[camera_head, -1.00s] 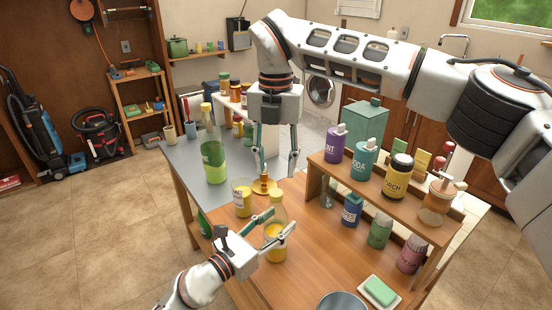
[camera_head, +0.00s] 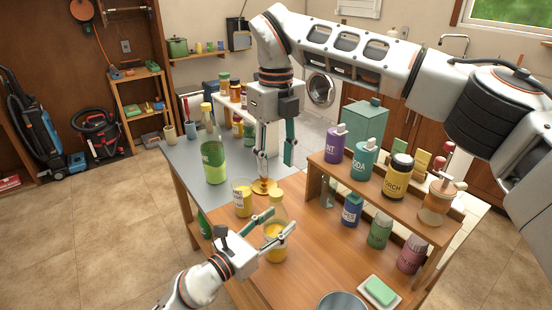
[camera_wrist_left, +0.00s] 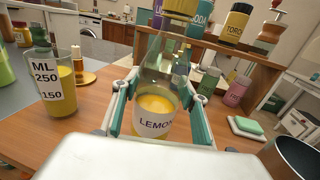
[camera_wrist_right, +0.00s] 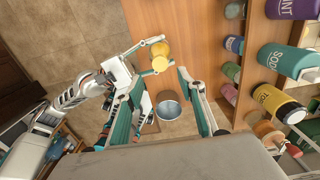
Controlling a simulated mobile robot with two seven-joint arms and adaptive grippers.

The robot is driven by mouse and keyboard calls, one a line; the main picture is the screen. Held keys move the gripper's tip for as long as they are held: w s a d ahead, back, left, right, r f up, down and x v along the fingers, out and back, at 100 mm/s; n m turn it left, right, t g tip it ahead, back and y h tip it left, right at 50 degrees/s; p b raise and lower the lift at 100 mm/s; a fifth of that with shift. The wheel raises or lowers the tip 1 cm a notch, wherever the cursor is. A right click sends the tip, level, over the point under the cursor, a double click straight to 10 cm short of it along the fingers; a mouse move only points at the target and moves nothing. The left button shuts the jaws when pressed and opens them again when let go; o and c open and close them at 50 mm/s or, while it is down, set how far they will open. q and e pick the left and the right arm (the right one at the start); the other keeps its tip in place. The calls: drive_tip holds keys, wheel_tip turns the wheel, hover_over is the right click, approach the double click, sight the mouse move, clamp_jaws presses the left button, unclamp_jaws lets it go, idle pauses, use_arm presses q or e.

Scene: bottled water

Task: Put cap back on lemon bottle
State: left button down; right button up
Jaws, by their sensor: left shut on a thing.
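The lemon bottle (camera_head: 276,248) stands on the wooden table, upright, with yellow liquid and a label reading LEMON in the left wrist view (camera_wrist_left: 155,123). My left gripper (camera_head: 277,224) is shut around its body, one finger on each side. A yellow cap (camera_wrist_left: 185,8) shows at the top of its neck in the left wrist view, cut by the frame edge. The cap also shows from above in the right wrist view (camera_wrist_right: 160,48). I cannot tell how tightly it sits. My right gripper (camera_head: 275,160) is open and empty, above and behind the bottle.
A measuring glass (camera_head: 242,198) and a brass stand (camera_head: 263,187) stand close behind the bottle. A green bottle (camera_head: 212,160) is further back left. A wooden shelf (camera_head: 383,195) with several containers is at right. A soap dish (camera_head: 379,291) and a grey bowl (camera_head: 342,301) are in front.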

sight(276, 193)
drive_tip(key=shift+f, duration=0.1)
drive_tip(key=shift+f, duration=3.95)
clamp_jaws()
drive_tip(key=shift+o, duration=0.4)
unclamp_jaws()
drive_tip(key=shift+r, duration=0.1)
wheel_tip(276, 193, up, 12)
